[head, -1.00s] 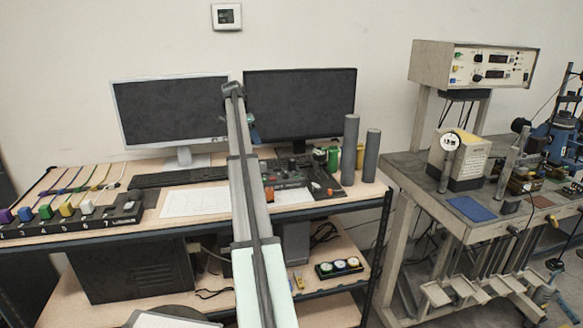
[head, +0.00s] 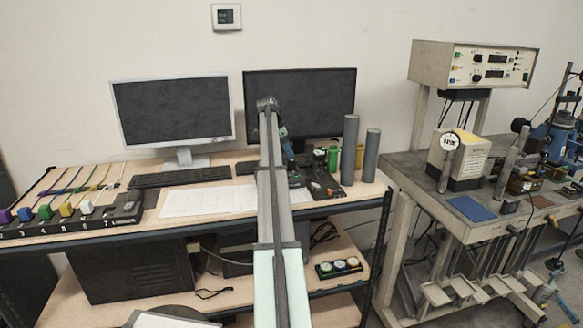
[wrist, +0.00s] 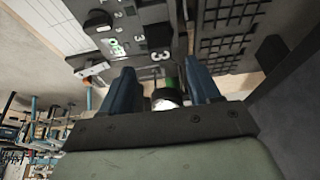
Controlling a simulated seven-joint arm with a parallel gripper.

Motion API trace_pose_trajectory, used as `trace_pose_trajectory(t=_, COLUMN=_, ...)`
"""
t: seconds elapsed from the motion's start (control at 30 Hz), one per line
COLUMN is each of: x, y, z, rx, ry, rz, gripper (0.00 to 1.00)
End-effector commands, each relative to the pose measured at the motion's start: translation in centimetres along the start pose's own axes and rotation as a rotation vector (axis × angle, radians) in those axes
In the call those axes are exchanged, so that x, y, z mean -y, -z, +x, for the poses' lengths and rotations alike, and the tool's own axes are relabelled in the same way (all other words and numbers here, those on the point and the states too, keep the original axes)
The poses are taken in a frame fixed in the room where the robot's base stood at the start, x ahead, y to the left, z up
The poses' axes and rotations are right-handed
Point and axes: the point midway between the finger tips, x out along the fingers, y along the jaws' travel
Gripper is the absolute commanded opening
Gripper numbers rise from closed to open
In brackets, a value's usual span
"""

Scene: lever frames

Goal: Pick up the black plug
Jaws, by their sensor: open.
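The black strip (head: 65,225) with numbered positions and coloured plugs lies at the left of the desk in the head view. A dark shape (head: 127,199) at its right end may be the black plug, but I cannot tell for sure. My gripper (wrist: 161,72) is open, with two blue fingers apart in the wrist view. In the head view my gripper is far to the right of the strip, near the right monitor, and mostly hidden by my arm. A white and green item (wrist: 168,95) shows between the fingers; I cannot tell whether they touch it.
Two monitors (head: 172,110) (head: 330,95) stand at the back, with a keyboard (head: 180,176) in front. A dark control box (head: 325,188) and two grey cylinders (head: 350,150) (head: 371,155) are at the right. White paper (head: 195,201) lies flat on the desk between strip and arm.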

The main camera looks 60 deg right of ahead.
Motion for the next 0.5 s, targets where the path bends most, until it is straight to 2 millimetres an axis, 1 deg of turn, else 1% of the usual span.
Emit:
trace_pose_trajectory(t=0.03, x=0.0, y=0.0, z=0.4, rx=0.000, ry=-0.001, rz=0.000, gripper=0.62)
trace_pose_trajectory(t=0.27, x=0.0, y=-0.1, z=1.6, rx=0.000, ry=0.000, rz=0.000, gripper=0.62)
trace_pose_trajectory(t=0.5, x=0.0, y=-0.4, z=4.7, rx=0.000, ry=0.000, rz=0.000, gripper=0.62)
